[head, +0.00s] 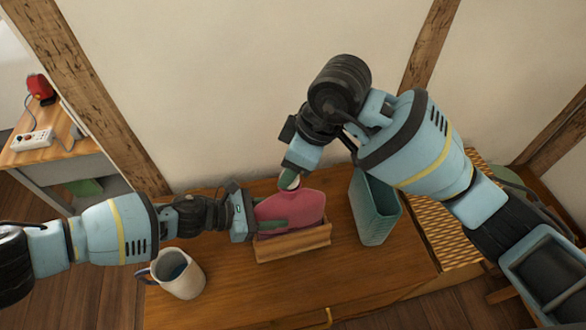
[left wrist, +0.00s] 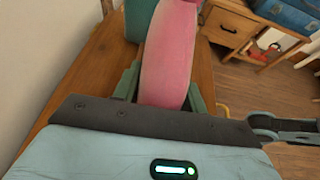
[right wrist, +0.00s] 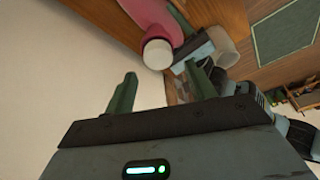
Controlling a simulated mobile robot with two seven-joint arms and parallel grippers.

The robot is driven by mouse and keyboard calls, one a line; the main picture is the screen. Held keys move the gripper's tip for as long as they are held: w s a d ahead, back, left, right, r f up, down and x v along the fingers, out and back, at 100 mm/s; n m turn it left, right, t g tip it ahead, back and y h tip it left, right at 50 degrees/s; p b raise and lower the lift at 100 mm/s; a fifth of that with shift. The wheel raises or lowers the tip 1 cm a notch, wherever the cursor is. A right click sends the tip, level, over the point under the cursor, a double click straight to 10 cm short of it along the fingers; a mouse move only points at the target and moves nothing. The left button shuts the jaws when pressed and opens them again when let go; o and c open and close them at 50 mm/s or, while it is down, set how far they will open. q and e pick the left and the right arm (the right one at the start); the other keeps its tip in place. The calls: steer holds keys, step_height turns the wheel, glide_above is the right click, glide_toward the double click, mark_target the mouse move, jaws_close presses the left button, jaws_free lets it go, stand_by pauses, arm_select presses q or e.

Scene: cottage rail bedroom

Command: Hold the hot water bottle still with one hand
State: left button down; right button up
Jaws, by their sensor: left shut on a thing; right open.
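The pink hot water bottle (head: 292,207) stands upright in a low wooden holder (head: 293,244) on the wooden table. My left gripper (head: 268,221) is shut on the bottle from the left. In the left wrist view the pink body (left wrist: 168,58) sits between its green fingers. My right gripper (head: 290,178) is above the bottle's neck, pointing down. In the right wrist view its fingers (right wrist: 161,72) are open and apart, with the white stopper (right wrist: 157,54) just beyond their tips. The neck is partly hidden in the head view.
A teal container (head: 375,207) stands right of the bottle. The wall is close behind the table (head: 350,285). The front right of the tabletop is clear.

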steer(key=shift+r, duration=0.6)
steer(key=shift+o, duration=0.6)
steer(key=shift+n, duration=0.3)
